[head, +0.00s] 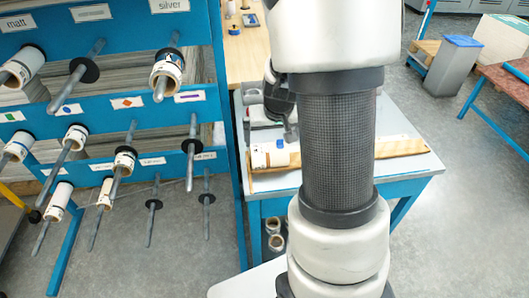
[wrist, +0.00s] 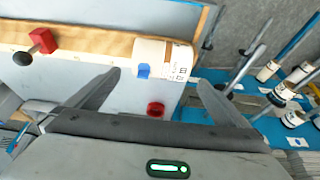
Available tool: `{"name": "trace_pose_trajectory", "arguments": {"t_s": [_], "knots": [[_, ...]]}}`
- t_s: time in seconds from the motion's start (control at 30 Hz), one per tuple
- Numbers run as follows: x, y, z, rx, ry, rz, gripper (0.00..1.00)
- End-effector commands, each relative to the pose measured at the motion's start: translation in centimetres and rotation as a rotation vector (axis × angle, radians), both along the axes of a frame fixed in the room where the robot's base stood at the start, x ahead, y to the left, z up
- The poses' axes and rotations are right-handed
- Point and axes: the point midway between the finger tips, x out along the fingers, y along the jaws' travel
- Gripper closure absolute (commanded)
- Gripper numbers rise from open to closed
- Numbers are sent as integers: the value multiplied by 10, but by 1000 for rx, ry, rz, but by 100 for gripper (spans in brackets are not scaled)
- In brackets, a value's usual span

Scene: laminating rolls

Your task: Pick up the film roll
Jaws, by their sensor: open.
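A white film roll (head: 268,156) with dark print and a brown band lies on the pale blue-framed table, at the left end of a wooden board. In the wrist view the roll (wrist: 180,55) is just beyond my fingertips, with a blue piece (wrist: 144,70) at its near left edge. My gripper (wrist: 159,80) is open and empty; its two fingers point towards the roll without visibly touching it. In the head view my arm hides part of the table, and the gripper shows only partly as a dark shape above the roll.
A blue rack (head: 130,32) on the left carries several rolls on protruding rods, close to the table's left edge. The wooden board (head: 400,146) runs along the table. A red-capped knob (wrist: 42,40) and a red ring (wrist: 156,108) lie nearby.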

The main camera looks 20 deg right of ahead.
Motion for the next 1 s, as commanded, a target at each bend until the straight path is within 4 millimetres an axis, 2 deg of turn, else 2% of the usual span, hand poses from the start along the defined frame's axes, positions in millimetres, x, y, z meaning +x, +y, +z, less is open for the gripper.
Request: {"name": "trace_pose_trajectory", "arguments": {"t_s": [0.23, 0.5, 0.8, 0.87, 1.0], "knots": [[7, -2, -17, 0, 0, -1, 0], [23, -5, -52, 1, 1, -1, 0], [26, -5, -56, -1, -2, 0, 0], [26, -5, -56, 0, -1, 0, 7], [26, -5, -55, 0, -1, 0, 30]]}}
